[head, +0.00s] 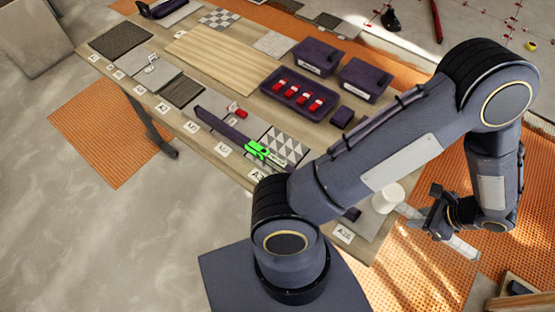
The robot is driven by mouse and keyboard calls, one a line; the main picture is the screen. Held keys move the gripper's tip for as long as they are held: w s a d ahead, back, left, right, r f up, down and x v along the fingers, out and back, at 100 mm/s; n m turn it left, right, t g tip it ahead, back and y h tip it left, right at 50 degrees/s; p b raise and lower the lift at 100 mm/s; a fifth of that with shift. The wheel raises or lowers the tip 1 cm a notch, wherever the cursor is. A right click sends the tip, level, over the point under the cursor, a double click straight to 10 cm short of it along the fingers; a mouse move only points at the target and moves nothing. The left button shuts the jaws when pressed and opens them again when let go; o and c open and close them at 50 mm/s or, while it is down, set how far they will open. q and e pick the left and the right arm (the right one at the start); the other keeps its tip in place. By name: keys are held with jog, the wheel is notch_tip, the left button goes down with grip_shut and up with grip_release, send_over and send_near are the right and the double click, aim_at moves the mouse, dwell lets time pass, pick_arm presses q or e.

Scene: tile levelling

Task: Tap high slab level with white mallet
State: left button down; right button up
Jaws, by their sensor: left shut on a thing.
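My left gripper (437,222) is at the right, beyond the table's near right corner, shut on the handle of a white mallet. The mallet's white head (388,197) points left and appears over the table's right end. Its pale handle runs down and right through the gripper, over the orange flooring. I cannot tell which slab is the high one; no slab visibly stands proud of its neighbours. My right gripper is not in view.
The long table (222,165) carries tile samples, label cards, a wooden board (225,62), a dark tray of red items (298,95), dark bins (318,57) and a green-handled tool (257,150). Orange matting (105,130) covers parts of the floor. My arm hides the table's near right part.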

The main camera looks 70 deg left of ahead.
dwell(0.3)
pick_arm(q)
notch_tip(320, 180, down, 4)
jog(key=f+b, duration=0.1)
jog(key=b, duration=0.3)
notch_tip(320, 180, up, 6)
jog(key=p, duration=0.3)
jog(key=shift+f, duration=0.3)
jog(key=shift+f, duration=0.1)
notch_tip(320, 180, down, 6)
jog(key=b, duration=0.5)
notch_tip(320, 180, up, 6)
jog(key=p, duration=0.4)
jog(key=shift+f, duration=0.2)
